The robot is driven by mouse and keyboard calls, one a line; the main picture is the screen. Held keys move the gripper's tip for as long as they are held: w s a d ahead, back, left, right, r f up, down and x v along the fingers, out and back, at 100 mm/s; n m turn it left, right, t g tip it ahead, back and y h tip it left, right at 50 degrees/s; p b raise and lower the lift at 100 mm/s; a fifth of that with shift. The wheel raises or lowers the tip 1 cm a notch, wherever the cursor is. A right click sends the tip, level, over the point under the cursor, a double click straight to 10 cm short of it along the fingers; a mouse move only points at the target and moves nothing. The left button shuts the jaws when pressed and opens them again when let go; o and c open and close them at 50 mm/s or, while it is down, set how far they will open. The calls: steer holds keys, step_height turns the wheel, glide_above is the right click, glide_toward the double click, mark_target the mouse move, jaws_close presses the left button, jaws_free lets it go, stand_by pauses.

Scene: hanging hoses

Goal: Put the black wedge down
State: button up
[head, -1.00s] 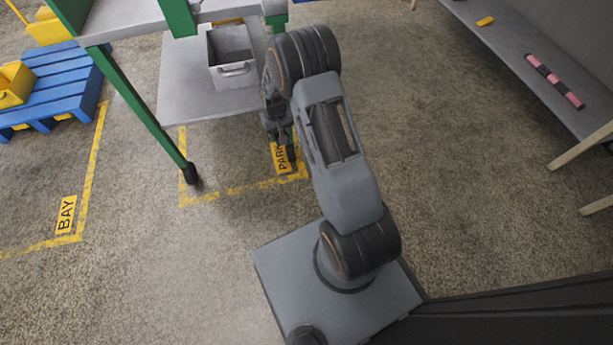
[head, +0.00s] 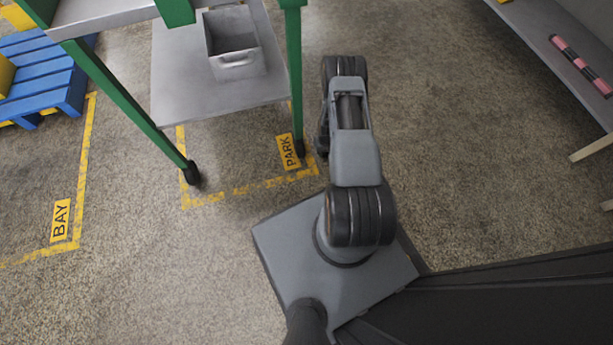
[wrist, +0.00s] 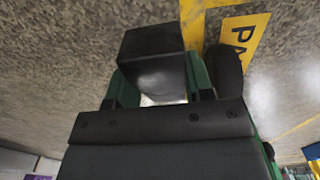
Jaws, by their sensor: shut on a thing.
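The black wedge (wrist: 152,45) is in the wrist view, a dark block with a sloped, shinier near face. My gripper (wrist: 158,80) is shut on it, with a green finger on each side. The wedge appears close to the floor, but I cannot tell whether it touches. A dark caster wheel (wrist: 224,70) is just right of it, close to the right finger. In the head view my arm hides the wedge and most of the gripper.
A green-legged cart (head: 290,70) with a grey shelf and a metal bin (head: 236,66) stands at upper left. The yellow PARK label (head: 288,152) lies by its front-right wheel (head: 299,148). A blue pallet (head: 45,75) is at left, a grey bench (head: 560,75) at right.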

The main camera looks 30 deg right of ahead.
steer(key=s+a+f+b, duration=0.1)
steer(key=a+f, duration=0.2)
steer(key=a, duration=0.2)
steer(key=b, duration=0.3)
glide_above(308, 180)
steer(key=f, duration=0.3)
steer(key=d+f, duration=0.1)
steer(key=shift+w+f, duration=0.15)
steer(key=shift+w, duration=0.1)
steer(key=shift+s+a+f, duration=0.15)
steer(key=shift+a+f, duration=0.35)
steer(key=shift+f+b, duration=0.45)
steer(key=shift+f, duration=1.05)
steer(key=shift+f, duration=0.1)
steer(key=o, duration=1)
steer(key=shift+c, duration=0.2)
